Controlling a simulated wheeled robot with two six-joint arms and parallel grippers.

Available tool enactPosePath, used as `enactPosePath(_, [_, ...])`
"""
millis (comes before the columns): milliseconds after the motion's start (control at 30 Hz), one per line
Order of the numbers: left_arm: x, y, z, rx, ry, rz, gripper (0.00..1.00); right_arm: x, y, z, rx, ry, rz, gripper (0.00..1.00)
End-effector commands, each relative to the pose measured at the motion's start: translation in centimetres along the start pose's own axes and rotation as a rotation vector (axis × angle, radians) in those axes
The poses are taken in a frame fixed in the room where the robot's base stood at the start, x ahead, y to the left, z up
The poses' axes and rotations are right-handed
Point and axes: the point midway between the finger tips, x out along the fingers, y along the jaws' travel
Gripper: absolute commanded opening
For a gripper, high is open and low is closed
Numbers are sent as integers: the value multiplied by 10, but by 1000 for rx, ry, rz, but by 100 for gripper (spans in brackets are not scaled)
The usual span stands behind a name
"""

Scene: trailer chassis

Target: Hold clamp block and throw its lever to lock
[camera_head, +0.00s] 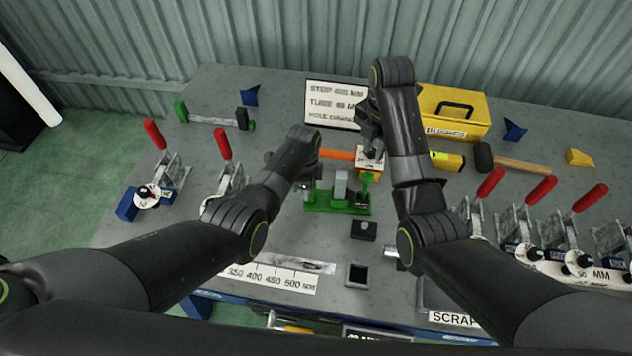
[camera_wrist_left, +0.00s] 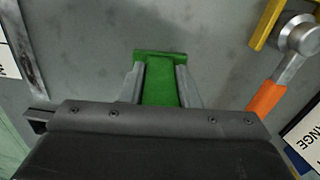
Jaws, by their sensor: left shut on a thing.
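The green clamp block (camera_head: 337,208) sits on the grey table in the middle of the head view, with a grey part standing on it. A green upright piece (camera_head: 368,180), possibly its lever, stands at its right end. My left gripper (camera_head: 304,184) is at the block's left end. In the left wrist view its two fingers (camera_wrist_left: 160,88) are shut on the green part of the block (camera_wrist_left: 160,78). My right gripper (camera_head: 371,146) points down above and behind the block's right end, close to an orange and white block (camera_head: 368,166). Its fingertips are partly hidden, so its opening is unclear.
Red-handled toggle clamps stand at left (camera_head: 223,145) and right (camera_head: 490,184). Behind are a yellow case (camera_head: 455,105), a sign board (camera_head: 333,103) and an orange-handled tool (camera_head: 336,155). A mallet (camera_head: 515,163) lies at right. A dark square block (camera_head: 363,230) sits in front.

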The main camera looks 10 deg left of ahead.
Motion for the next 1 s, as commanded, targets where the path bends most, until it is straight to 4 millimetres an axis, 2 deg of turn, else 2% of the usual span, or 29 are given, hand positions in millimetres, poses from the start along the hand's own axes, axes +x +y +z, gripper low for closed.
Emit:
enactPosePath(33, [0, 0, 0, 0, 0, 0, 0, 1, -1, 2, 21, 8, 6, 14])
enactPosePath(133, [0, 0, 0, 0, 0, 0, 0, 4, -3, 4, 94, 44, 32, 1])
enactPosePath(167, [0, 0, 0, 0, 0, 0, 0, 4, -3, 5, 126, 59, 43, 0])
enactPosePath(400, [0, 0, 0, 0, 0, 1, 0, 6, -8, 11, 421, 224, 120, 0])
enactPosePath(600, [0, 0, 0, 0, 0, 1, 0, 4, -12, 13, 600, 339, 143, 0])
enactPosePath(1000, [0, 0, 0, 0, 0, 1, 0, 2, -13, 13, 667, 385, 148, 0])
